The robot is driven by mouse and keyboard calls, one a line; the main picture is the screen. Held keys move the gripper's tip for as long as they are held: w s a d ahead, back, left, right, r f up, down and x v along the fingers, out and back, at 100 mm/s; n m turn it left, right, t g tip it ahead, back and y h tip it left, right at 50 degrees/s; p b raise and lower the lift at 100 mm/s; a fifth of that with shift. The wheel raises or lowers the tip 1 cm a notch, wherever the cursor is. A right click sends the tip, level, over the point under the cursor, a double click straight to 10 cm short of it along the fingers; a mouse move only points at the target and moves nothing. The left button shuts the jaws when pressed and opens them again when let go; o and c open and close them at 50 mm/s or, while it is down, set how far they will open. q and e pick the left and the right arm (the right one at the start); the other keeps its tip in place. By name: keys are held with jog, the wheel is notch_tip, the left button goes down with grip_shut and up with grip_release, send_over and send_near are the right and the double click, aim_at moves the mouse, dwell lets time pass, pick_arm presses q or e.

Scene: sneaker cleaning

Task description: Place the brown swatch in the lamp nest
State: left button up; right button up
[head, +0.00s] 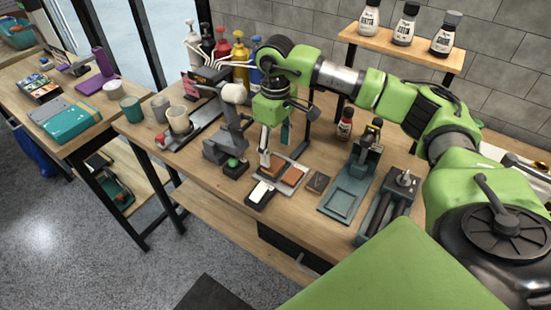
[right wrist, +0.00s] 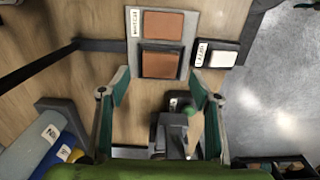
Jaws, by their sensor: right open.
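A brown swatch (head: 293,176) lies on a pale labelled board (head: 287,188); a second brown square (head: 276,164) lies beside it, partly behind my gripper. The right wrist view shows both, one flat (right wrist: 163,27) and one in a dark frame (right wrist: 158,64), nearer my fingers. My right gripper (head: 275,148) is open and empty, pointing down above the board; its fingers (right wrist: 160,88) stand apart in the right wrist view. I cannot tell for sure which holder is the lamp nest. My left gripper is not in view.
A white pad in a black holder (head: 260,193) sits at the table's front edge. A small dark plate (head: 318,182), a teal fixture (head: 348,190) and a grey clamp-like device (head: 392,197) stand to the right. A grey stand (head: 222,148) is close on the left, with cups beyond.

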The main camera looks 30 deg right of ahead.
aim_at(275, 165)
notch_tip(275, 165, up, 8)
jog(key=b, duration=0.1)
